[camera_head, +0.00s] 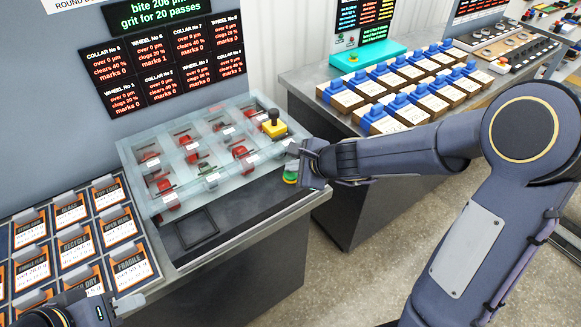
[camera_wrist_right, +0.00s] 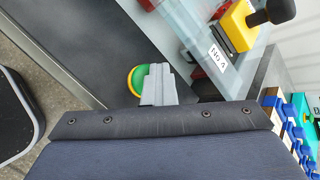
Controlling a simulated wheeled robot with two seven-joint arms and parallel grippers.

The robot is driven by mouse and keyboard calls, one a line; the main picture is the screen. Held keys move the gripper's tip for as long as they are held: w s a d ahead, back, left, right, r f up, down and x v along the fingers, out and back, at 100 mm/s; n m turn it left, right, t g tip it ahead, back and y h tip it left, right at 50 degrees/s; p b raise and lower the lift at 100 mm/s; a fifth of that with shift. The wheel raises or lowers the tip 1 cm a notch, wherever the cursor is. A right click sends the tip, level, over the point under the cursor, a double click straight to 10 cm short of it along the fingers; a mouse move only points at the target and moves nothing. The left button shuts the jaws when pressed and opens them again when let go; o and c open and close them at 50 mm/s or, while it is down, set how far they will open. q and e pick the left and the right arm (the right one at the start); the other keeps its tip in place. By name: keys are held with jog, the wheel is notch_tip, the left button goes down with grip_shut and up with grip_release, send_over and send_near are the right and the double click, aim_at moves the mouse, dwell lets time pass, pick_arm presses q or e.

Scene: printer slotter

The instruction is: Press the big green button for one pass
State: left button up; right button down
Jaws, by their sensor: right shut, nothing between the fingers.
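The big green button (camera_head: 290,178), with a yellow rim, sits on the dark front ledge of the machine, at its right end. In the right wrist view the green button (camera_wrist_right: 137,80) shows just beyond my fingertips, partly hidden by them. My right gripper (camera_head: 292,160) is shut and empty, with its tips over or right by the button; I cannot tell whether they touch it. The right gripper's grey fingers (camera_wrist_right: 158,84) also show in the right wrist view. My left gripper (camera_head: 122,305) is at the lower left, far from the button, only partly in frame.
A clear-covered tray (camera_head: 130,165) with red parts stands behind the button, with a yellow block with a black knob (camera_head: 274,125) at its right corner. Labelled cards (camera_head: 120,228) lie at left. A second bench (camera_head: 310,95) holds several blue-topped boxes. Floor shows between the benches.

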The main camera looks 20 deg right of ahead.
jog(key=shift+s+d+r+g+p, duration=0.2)
jog(key=shift+r+p, duration=0.35)
jog(key=shift+p, duration=0.7)
jog(key=shift+s+d+r+g+p, duration=0.1)
jog(key=shift+s+d+r+p, duration=0.3)
jog(key=shift+p, duration=0.8)
jog(key=shift+a+r, duration=0.1)
jog(key=shift+r, duration=0.15)
jog(key=shift+w+a, duration=0.15)
jog(key=shift+r, duration=0.1)
